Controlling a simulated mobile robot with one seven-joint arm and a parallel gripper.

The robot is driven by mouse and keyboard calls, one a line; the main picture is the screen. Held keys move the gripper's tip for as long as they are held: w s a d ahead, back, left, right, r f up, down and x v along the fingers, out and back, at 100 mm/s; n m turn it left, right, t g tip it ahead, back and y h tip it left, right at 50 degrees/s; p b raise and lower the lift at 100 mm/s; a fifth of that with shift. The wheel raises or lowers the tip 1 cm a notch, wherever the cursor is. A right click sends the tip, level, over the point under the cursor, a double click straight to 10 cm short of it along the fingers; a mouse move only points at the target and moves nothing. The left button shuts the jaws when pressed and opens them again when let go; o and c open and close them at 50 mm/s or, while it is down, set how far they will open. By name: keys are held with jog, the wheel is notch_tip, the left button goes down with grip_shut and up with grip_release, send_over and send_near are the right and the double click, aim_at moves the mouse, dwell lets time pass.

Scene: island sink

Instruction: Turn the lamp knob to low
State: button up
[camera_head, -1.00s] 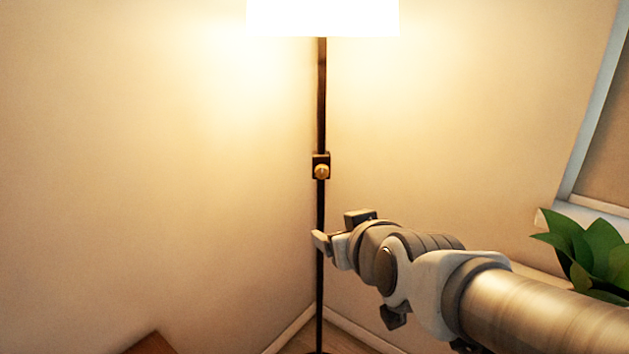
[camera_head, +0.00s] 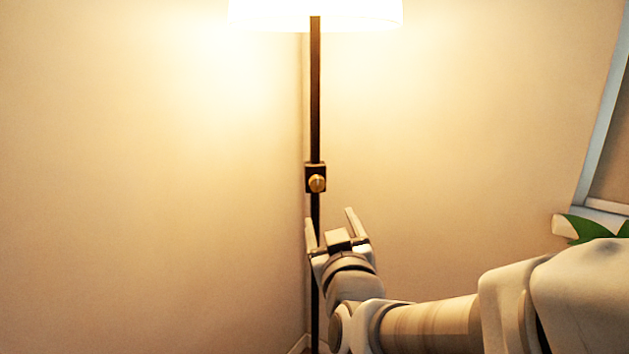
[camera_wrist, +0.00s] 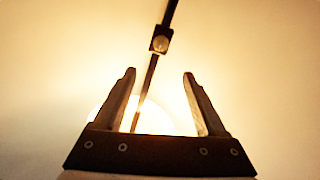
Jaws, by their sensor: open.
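The floor lamp has a thin dark pole (camera_head: 316,90) and a brightly lit white shade (camera_head: 316,14). A round brass knob (camera_head: 317,183) sits on a small dark box (camera_head: 315,167) on the pole. My gripper (camera_head: 331,222) is open and empty, below the knob and apart from it, with its fingers pointing up. In the wrist view the knob (camera_wrist: 160,43) lies ahead, beyond and above the fingertips of my gripper (camera_wrist: 160,74). The knob's setting cannot be read.
Two plain walls meet in a corner behind the lamp. A window ledge (camera_head: 590,222) with a green plant (camera_head: 580,230) is at the right. The space left of the pole is clear.

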jog(key=shift+w+p, duration=0.9)
jog(key=shift+p, duration=0.95)
jog(key=p, duration=0.2)
send_near(317, 183)
jog(key=w, duration=0.8)
jog(key=shift+w+a, duration=0.3)
jog(key=shift+a, duration=0.05)
grip_shut()
